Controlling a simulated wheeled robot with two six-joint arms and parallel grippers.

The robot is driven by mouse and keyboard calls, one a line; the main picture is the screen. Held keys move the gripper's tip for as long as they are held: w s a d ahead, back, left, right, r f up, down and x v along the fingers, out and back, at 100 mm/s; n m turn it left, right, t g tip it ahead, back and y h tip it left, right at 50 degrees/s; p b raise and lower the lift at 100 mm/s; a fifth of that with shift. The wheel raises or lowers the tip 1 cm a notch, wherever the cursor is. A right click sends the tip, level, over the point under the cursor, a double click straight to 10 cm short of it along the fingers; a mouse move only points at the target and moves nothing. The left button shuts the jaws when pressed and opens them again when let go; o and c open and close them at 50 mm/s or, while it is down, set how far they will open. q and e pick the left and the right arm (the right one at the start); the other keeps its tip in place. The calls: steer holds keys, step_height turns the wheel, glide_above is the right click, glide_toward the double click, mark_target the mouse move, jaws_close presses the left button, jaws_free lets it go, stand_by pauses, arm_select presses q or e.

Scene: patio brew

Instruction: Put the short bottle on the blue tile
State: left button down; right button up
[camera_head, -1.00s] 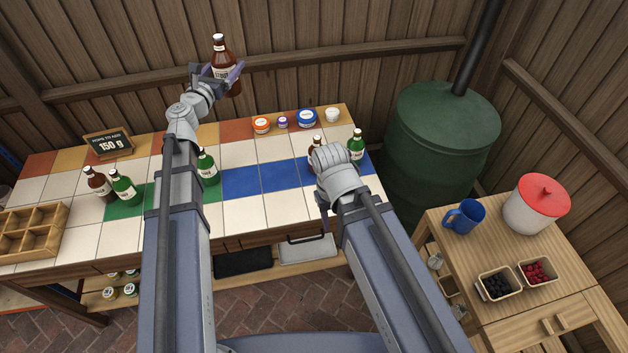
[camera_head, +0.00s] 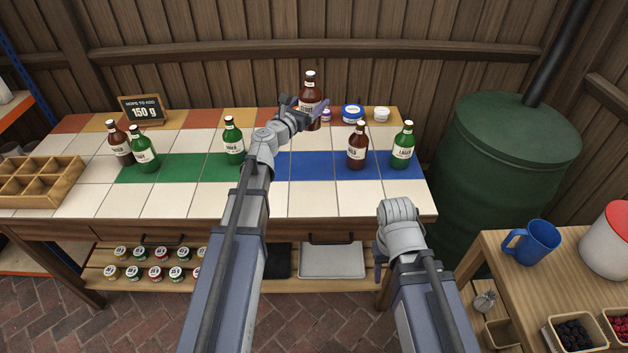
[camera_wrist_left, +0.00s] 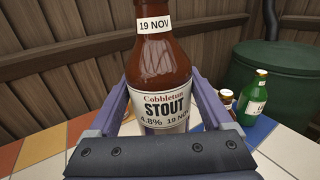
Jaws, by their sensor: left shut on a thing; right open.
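My left gripper (camera_head: 312,112) is shut on a brown stout bottle (camera_head: 311,86), held upright above the back right of the tiled table. In the left wrist view the bottle (camera_wrist_left: 163,70) stands between the two fingers, with its "Stout" label facing the camera. A strip of blue tiles (camera_head: 318,165) runs along the right half of the table. A brown bottle (camera_head: 357,146) and a green lager bottle (camera_head: 403,146) stand on its right part; its left part is bare. My right gripper (camera_head: 379,268) is open, mostly hidden by its wrist, in front of the table's right end.
Two green bottles (camera_head: 233,140) (camera_head: 143,151) and a brown bottle (camera_head: 118,144) stand farther left, around the green tiles (camera_head: 185,168). Small jars (camera_head: 352,113) line the back edge. A wooden crate (camera_head: 40,182) sits at the left. A side table with a blue mug (camera_head: 533,243) is at right.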

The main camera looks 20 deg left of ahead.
arm_select(q)
steer(key=f+b, duration=0.1)
steer(key=f, duration=0.1)
steer(key=f+b, duration=0.2)
steer(key=w+f+b, duration=0.1)
steer(key=f+b, duration=0.1)
steer(key=shift+f, duration=0.35)
step_height(320, 180, down, 6)
steer(key=b, duration=0.6)
arm_select(e)
step_height(320, 180, down, 13)
arm_select(q)
steer(key=shift+f, duration=0.2)
step_height(320, 180, down, 4)
steer(key=b, duration=0.4)
steer(key=shift+r, duration=0.3)
arm_select(e)
step_height(320, 180, down, 4)
steer(key=shift+r, duration=0.2)
arm_select(q)
steer(key=shift+c, duration=1.1)
jaws_free()
steer(key=shift+f, duration=0.2)
steer(key=shift+o, duration=1.1)
arm_select(e)
steer(key=shift+f, duration=0.15)
